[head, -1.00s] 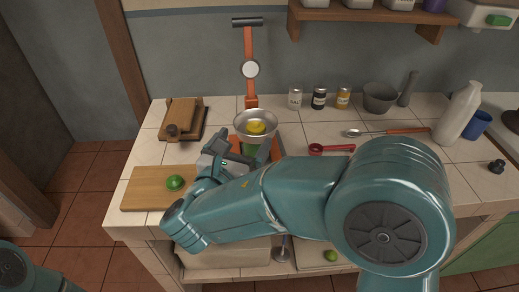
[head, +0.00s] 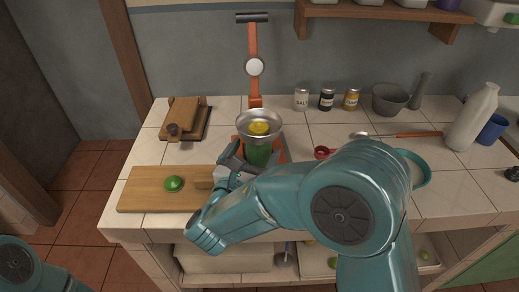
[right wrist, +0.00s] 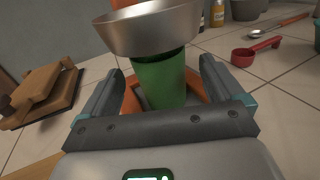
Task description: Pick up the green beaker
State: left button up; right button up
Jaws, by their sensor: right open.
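The green beaker (head: 257,156) stands upright on the orange base of the press, under a metal bowl (head: 259,125) with a yellow piece in it. In the right wrist view the beaker (right wrist: 160,80) shows between the two fingers, its top hidden by the bowl (right wrist: 150,30). My right gripper (head: 258,164) is open, with one finger on each side of the beaker. In the right wrist view a gap shows between each finger and the beaker. My left gripper is not in view.
The orange press column (head: 253,75) rises behind the bowl. A cutting board (head: 145,197) with a green lime (head: 174,184) lies to the left. A red scoop (head: 322,152), a spoon (head: 400,135) and a white bottle (head: 472,118) are to the right.

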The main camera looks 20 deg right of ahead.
aim_at(255, 151)
jog(key=x, duration=0.3)
jog(key=shift+w+d, duration=0.2)
jog(key=shift+w, duration=0.05)
jog(key=c, duration=1.1)
jog(key=shift+o, duration=0.2)
